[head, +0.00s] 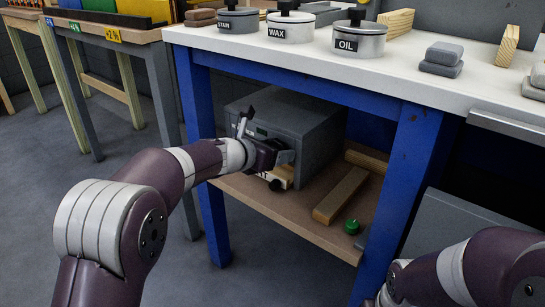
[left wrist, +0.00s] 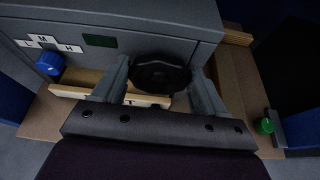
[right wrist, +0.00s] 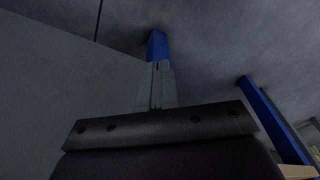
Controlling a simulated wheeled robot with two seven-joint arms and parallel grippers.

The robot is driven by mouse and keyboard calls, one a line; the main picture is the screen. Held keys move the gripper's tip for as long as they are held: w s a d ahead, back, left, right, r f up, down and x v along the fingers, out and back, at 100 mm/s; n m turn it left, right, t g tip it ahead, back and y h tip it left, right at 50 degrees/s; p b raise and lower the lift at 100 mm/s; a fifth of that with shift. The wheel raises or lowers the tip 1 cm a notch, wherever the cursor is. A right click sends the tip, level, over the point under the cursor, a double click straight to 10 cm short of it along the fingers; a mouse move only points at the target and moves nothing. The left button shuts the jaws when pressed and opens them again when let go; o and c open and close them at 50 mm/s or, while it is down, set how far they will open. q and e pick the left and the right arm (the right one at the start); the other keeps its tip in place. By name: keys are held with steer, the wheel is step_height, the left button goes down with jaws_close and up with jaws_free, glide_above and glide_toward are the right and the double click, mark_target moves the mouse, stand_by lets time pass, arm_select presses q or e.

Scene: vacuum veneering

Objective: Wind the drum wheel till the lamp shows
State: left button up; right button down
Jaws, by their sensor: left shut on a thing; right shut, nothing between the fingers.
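A grey box (head: 305,125) stands on the shelf under the bench. In the left wrist view a black round wheel (left wrist: 160,76) is on the front of the box (left wrist: 140,18). My left gripper (head: 284,157) is at the box front, its fingers shut on the wheel from both sides; its body hides the wheel in the head view. A dark green rectangular panel (left wrist: 100,41) on the box shows no glow; I cannot tell whether it is the lamp. My right gripper (right wrist: 157,85) is shut and empty, away from the box.
A blue knob (left wrist: 48,64) sits below L, M and H labels at the box's left. On the shelf (head: 240,194), wooden blocks (head: 340,195) and a green knob (head: 352,227) lie to the right. Blue bench legs (head: 206,175) flank the opening. Stain, wax and oil pots (head: 360,42) stand above.

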arm_select(q)
steer(key=shift+s+d+f+m+t+y+b, duration=0.15)
steer(key=shift+m+y+b, duration=0.1)
steer(key=shift+m+b, duration=0.3)
steer(key=shift+w+a+f+m+t+y+b, duration=0.15)
steer(key=shift+m+y+b, duration=0.15)
steer(key=shift+b, duration=0.4)
steer(key=shift+s+d+r, duration=0.1)
steer(key=shift+r, duration=0.05)
steer(key=o, duration=1)
steer(key=p+v, duration=0.3)
steer(key=v, duration=0.9)
steer(key=shift+s, duration=0.3)
steer(key=shift+r, duration=0.15)
